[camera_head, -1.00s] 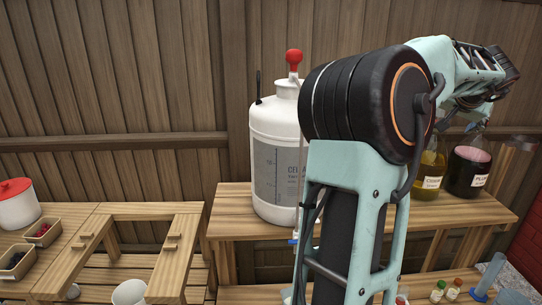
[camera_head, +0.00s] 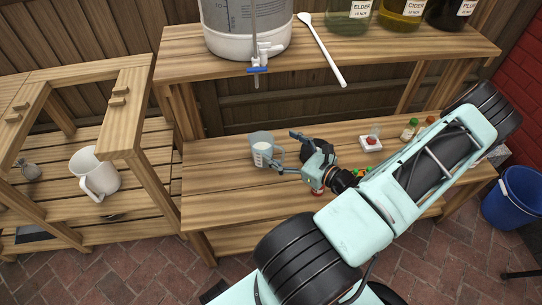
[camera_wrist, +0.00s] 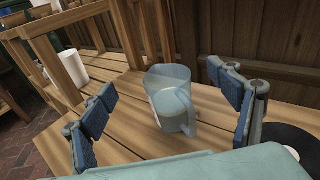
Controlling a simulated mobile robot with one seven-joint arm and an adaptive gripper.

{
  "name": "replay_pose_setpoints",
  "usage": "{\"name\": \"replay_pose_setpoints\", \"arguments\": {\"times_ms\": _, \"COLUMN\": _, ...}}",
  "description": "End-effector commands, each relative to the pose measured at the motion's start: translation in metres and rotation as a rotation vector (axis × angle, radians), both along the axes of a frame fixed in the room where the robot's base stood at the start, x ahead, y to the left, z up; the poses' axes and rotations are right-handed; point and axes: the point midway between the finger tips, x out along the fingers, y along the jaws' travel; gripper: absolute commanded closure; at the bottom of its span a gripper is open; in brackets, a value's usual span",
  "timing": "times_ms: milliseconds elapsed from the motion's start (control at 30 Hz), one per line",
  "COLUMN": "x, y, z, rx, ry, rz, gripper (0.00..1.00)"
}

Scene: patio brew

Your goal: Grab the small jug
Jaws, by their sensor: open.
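The small jug (camera_head: 262,150) is a clear grey-blue measuring cup with a handle and a pale scale panel. It stands upright on the lower wooden bench. In the wrist view the jug (camera_wrist: 170,98) stands ahead of my gripper, between the lines of the two fingers, with its handle toward the lower right. My gripper (camera_head: 284,153) is open and empty, just right of the jug in the head view. Its two blue-padded fingers (camera_wrist: 168,115) spread wide in the wrist view. I cannot tell whether a fingertip touches the jug.
A larger white jug (camera_head: 95,174) stands on the slatted shelf at left. A white fermenter (camera_head: 247,40) with a blue-handled tap stands on the upper shelf above the jug. Small bottles (camera_head: 410,130) stand right of my gripper. Bench space left of the jug is clear.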

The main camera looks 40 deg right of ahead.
Motion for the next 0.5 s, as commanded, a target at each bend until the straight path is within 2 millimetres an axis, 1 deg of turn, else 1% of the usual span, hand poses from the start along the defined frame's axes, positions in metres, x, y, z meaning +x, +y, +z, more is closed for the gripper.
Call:
{"name": "replay_pose_setpoints", "arguments": {"times_ms": 33, "x": 0.005, "y": 0.004, "z": 0.004, "rx": 0.060, "ry": -0.043, "rz": -0.031, "gripper": 0.18}}
{"name": "replay_pose_setpoints", "arguments": {"times_ms": 133, "x": 0.013, "y": 0.008, "z": 0.017, "rx": 0.125, "ry": -0.096, "rz": -0.065, "gripper": 0.18}}
{"name": "replay_pose_setpoints", "arguments": {"times_ms": 233, "x": 0.015, "y": 0.009, "z": 0.017, "rx": 0.149, "ry": -0.115, "rz": -0.077, "gripper": 0.18}}
{"name": "replay_pose_setpoints", "arguments": {"times_ms": 267, "x": 0.016, "y": 0.009, "z": 0.014, "rx": 0.151, "ry": -0.117, "rz": -0.078, "gripper": 0.18}}
{"name": "replay_pose_setpoints", "arguments": {"times_ms": 367, "x": 0.016, "y": 0.010, "z": -0.005, "rx": 0.151, "ry": -0.116, "rz": -0.077, "gripper": 0.18}}
{"name": "replay_pose_setpoints", "arguments": {"times_ms": 500, "x": 0.015, "y": 0.009, "z": -0.036, "rx": 0.150, "ry": -0.115, "rz": -0.077, "gripper": 0.18}}
